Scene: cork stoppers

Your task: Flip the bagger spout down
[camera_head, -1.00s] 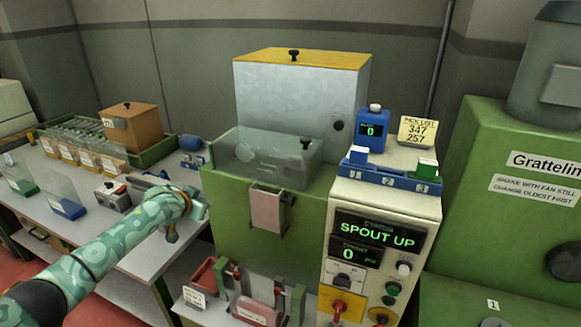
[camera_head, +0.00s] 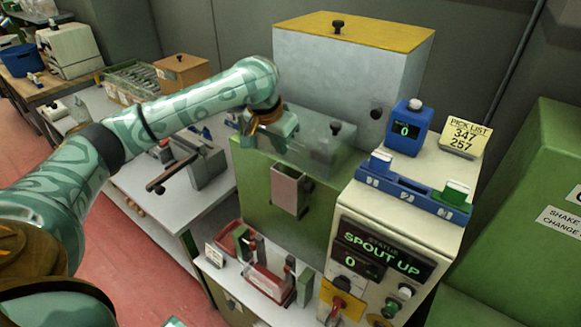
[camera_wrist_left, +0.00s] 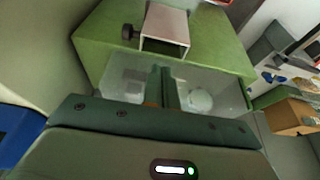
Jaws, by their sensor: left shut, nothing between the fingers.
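The bagger spout (camera_head: 288,192) is a pinkish-grey chute on the front of the green bagger (camera_head: 256,208), with a dark knob (camera_head: 309,186) at its right side. The status display (camera_head: 382,245) reads "SPOUT UP". My left gripper (camera_head: 284,130) is shut and empty, above and behind the spout, by the clear hopper. It does not touch the spout. In the left wrist view the shut fingers (camera_wrist_left: 162,86) point over the clear hopper (camera_wrist_left: 217,88). The spout (camera_wrist_left: 166,26) shows beyond it with its open end visible. My right gripper is not in view.
A metal box with a yellow lid (camera_head: 352,35) stands behind the hopper. A blue counter (camera_head: 405,128) and a blue rack (camera_head: 410,187) sit on the control cabinet at the right. Red trays and green posts (camera_head: 262,270) stand below the spout. Open space lies before the spout.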

